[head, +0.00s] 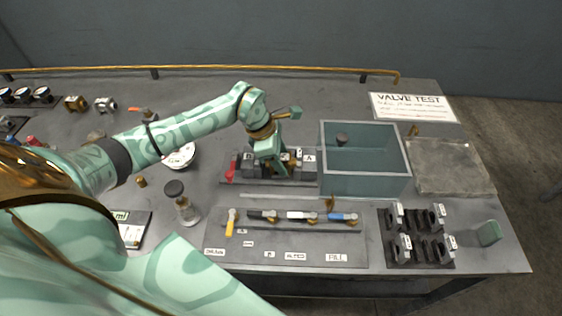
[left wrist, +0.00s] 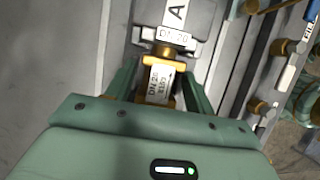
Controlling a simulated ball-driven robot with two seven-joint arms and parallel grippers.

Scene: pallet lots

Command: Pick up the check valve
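A brass check valve (left wrist: 160,82) with a white label reading DN 20 shows in the left wrist view, below a grey block tagged A and DN 20. In the head view it is mostly hidden by my left gripper (head: 272,166), which points down at the row of grey blocks left of the teal bin. In the left wrist view the two green fingers of my left gripper (left wrist: 160,88) stand on either side of the brass body. Whether they touch it cannot be made out.
The open teal bin (head: 364,187) stands right of the row, with a dark piece inside. A board with several coloured-handled valves (head: 285,245) lies in front. Dark holders (head: 416,252) stand at the front right. A glass jar (head: 186,209) stands left. The grey pad (head: 450,166) is bare.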

